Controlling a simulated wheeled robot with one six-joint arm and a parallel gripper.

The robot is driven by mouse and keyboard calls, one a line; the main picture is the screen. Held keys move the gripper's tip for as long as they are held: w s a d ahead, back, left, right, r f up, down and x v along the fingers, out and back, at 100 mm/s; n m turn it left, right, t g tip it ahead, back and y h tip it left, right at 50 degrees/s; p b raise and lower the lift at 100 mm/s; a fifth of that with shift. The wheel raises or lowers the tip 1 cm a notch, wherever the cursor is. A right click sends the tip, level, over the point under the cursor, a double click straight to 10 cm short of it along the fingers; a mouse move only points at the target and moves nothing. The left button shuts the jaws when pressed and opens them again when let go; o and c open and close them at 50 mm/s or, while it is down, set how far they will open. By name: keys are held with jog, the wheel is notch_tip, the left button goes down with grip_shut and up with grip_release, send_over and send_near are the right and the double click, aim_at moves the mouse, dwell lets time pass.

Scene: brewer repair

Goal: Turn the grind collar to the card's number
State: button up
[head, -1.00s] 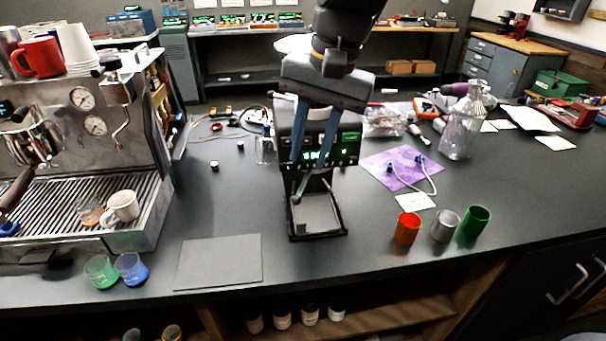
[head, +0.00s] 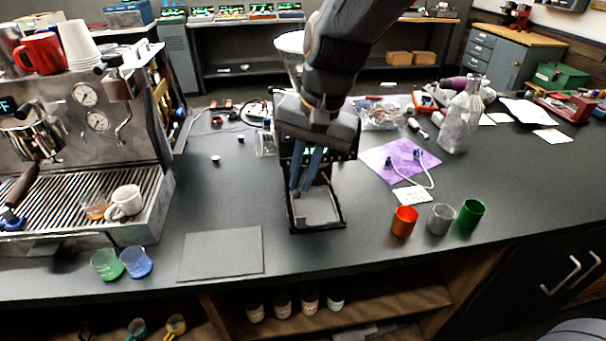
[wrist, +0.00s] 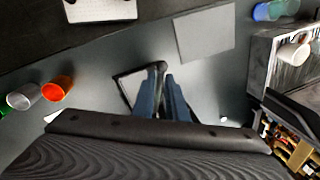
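The grinder (head: 349,142) stands mid-bench, with a pale hopper (head: 288,42) on top and a framed tray (head: 318,208) at its foot. My arm covers most of its front, and I cannot make out the grind collar or its numbers. My gripper (head: 301,188) points down in front of the grinder, its blue fingers over the tray's rear left. In the wrist view the fingertips (wrist: 162,76) have a narrow dark gap by a dark bar; whether they grip it is unclear. A white card (head: 412,195) lies at the purple mat's front edge; its writing is unreadable.
Orange (head: 404,221), grey (head: 441,219) and green (head: 471,214) cups stand right of the grinder. A glass bottle (head: 461,122) is behind them. The espresso machine (head: 85,150) fills the left.

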grip_shut()
dwell(1.1)
jog(key=shift+w, duration=0.1)
